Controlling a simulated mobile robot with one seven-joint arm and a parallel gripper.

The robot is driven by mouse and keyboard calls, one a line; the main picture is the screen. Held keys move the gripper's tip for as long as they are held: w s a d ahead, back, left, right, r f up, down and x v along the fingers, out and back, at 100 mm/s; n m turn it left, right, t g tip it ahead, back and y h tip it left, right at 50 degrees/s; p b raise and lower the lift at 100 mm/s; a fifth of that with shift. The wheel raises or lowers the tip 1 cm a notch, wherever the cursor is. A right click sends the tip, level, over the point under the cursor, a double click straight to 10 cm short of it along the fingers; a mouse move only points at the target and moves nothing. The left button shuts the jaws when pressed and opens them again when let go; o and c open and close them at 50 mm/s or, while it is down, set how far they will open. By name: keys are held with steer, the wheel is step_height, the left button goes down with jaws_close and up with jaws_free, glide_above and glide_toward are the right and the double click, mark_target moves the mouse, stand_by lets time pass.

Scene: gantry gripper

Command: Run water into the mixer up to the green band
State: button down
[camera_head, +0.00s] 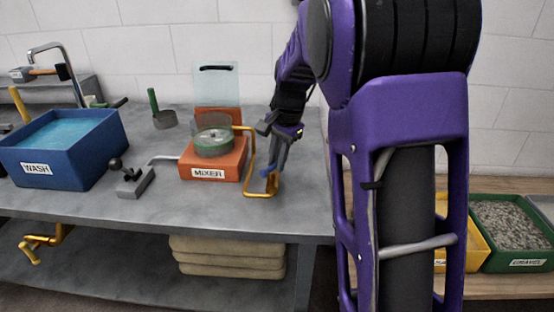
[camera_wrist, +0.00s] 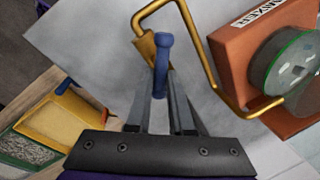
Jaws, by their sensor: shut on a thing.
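The mixer (camera_head: 213,168) is an orange box on the grey bench, with a clear round bowl (camera_head: 212,142) on top. A green band (camera_wrist: 293,52) runs around the bowl. Whitish shapes show inside it; I cannot tell the water level. A brass crank (camera_head: 250,160) bends out from the mixer's right side and ends in a blue grip (camera_wrist: 162,52). My gripper (camera_wrist: 160,82) is shut on this blue grip, right of the mixer; it also shows in the head view (camera_head: 272,168). A grey block with a black ball lever (camera_head: 133,180) stands left of the mixer, with a pipe running toward it.
A clear panel (camera_head: 230,80) stands upright behind the mixer. A green-handled pan (camera_head: 164,118) sits behind. Yellow and green GRAVEL bins (camera_head: 518,263) are at right. The front bench surface is mostly clear.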

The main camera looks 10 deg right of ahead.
steer(key=shift+r, duration=0.1)
steer(key=shift+s+r+m+p, duration=0.15)
steer(key=shift+m+p, duration=0.85)
steer(key=shift+p, duration=0.05)
steer(key=shift+f+m+h+p, duration=0.2)
steer(key=shift+m+p, duration=0.2)
steer(key=shift+m, duration=0.25)
steer(key=shift+f+m+h+p, duration=0.1)
steer(key=shift+m+h+p, duration=0.1)
steer(key=shift+m+p, duration=0.35)
steer(key=c, duration=0.8)
jaws_free()
steer(key=shift+s, duration=0.1)
steer(key=s+r, duration=0.1)
steer(key=r, duration=0.4)
steer(key=s+r+p, duration=0.1)
steer(key=r, duration=0.5)
steer(key=s+d+r+p, duration=0.1)
steer(key=r, duration=0.5)
steer(key=shift+s+r, duration=0.1)
steer(key=shift+s, duration=0.05)
